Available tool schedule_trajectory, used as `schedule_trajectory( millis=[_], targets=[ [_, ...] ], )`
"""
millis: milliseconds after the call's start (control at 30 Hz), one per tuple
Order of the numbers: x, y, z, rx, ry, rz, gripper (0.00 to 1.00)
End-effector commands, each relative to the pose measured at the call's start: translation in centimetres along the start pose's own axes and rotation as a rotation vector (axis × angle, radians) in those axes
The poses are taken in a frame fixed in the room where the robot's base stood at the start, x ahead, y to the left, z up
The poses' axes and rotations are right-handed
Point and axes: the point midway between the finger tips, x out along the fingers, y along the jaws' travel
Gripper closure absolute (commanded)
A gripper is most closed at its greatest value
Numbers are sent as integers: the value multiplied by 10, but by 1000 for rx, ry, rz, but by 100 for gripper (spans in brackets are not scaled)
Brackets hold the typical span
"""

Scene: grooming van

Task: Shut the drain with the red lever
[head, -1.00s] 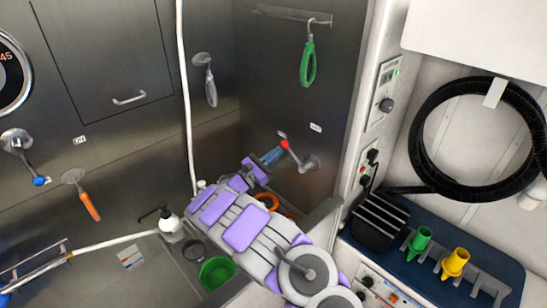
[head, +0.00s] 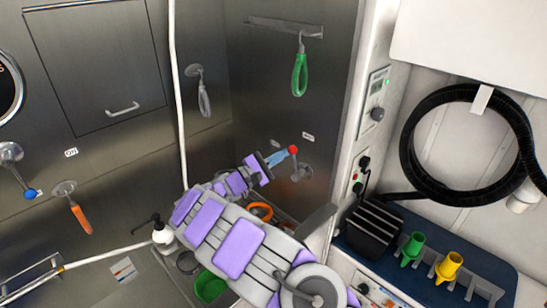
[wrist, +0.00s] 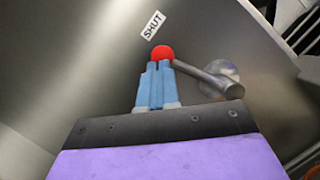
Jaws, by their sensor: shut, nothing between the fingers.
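The red-knobbed lever (head: 293,150) sits on the steel back wall, its arm pointing up from a round pivot (head: 302,173). In the wrist view the red knob (wrist: 162,53) lies just beyond my fingertips, and the grey arm (wrist: 205,76) runs right to the pivot. A SHUT label (wrist: 152,25) is close past the knob. My gripper (head: 288,153) is shut and empty, its blue fingers at the knob's left side in the head view. They look to be touching it, though the exact contact is hard to see. The drain itself is not identifiable.
A blue-tipped lever (head: 12,160) and an orange-handled lever (head: 75,208) are on the left wall. A white post edge stands right.

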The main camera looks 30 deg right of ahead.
Motion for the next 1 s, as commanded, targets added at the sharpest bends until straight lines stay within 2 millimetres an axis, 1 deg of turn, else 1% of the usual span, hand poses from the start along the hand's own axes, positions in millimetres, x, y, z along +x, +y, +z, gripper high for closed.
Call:
schedule_trajectory(
  millis=[100, 300, 1000],
  targets=[
    [5, -3, 7, -3, -4, -2, 100],
    [7, -6, 11, -5, -3, -2, 100],
    [8, -8, 11, -5, -3, -4, 100]
  ],
)
